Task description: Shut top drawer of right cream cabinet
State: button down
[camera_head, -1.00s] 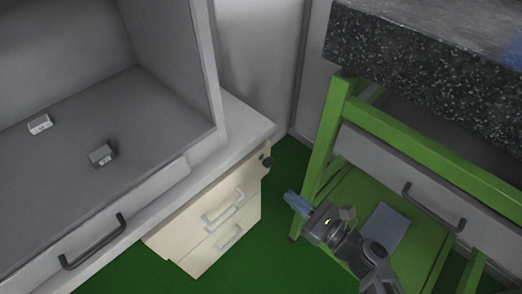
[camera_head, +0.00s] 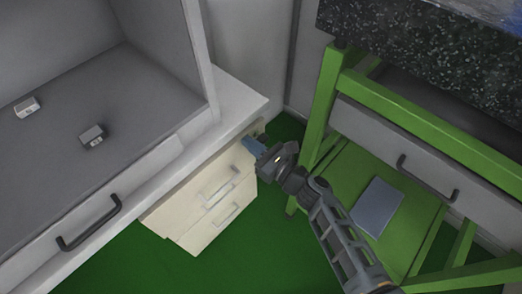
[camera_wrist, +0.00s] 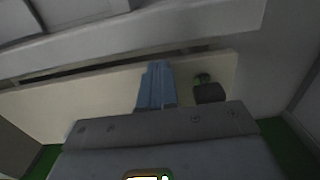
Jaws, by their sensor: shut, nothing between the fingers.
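The cream cabinet (camera_head: 185,224) stands under the white bench, with drawer fronts and pale handles facing right. Its top drawer handle (camera_head: 220,184) shows in the head view. My gripper (camera_head: 252,146) is at the upper right end of the top front, just below the bench edge. In the wrist view the blue fingers (camera_wrist: 155,88) are shut together with nothing between them, in front of the cream top front (camera_wrist: 95,100). A dark lock (camera_wrist: 208,92) is just right of them. A narrow dark gap runs above the front. Whether the fingertips touch it, I cannot tell.
The white bench (camera_head: 243,97) overhangs the cabinet and lies close above my gripper. A green-framed table (camera_head: 326,95) with a grey drawer (camera_head: 385,150) stands to the right.

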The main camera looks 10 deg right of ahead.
aim_at(238, 135)
jog(key=shift+w+a, duration=0.1)
dwell(0.3)
jog(key=b+x, duration=0.3)
jog(key=x, duration=0.1)
jog(key=shift+w+a+f, duration=0.1)
jog(key=shift+w+a, duration=0.15)
jog(key=shift+w, duration=0.1)
jog(key=shift+w+r, duration=0.1)
jog(key=shift+r, duration=0.2)
jog(key=shift+a, duration=0.1)
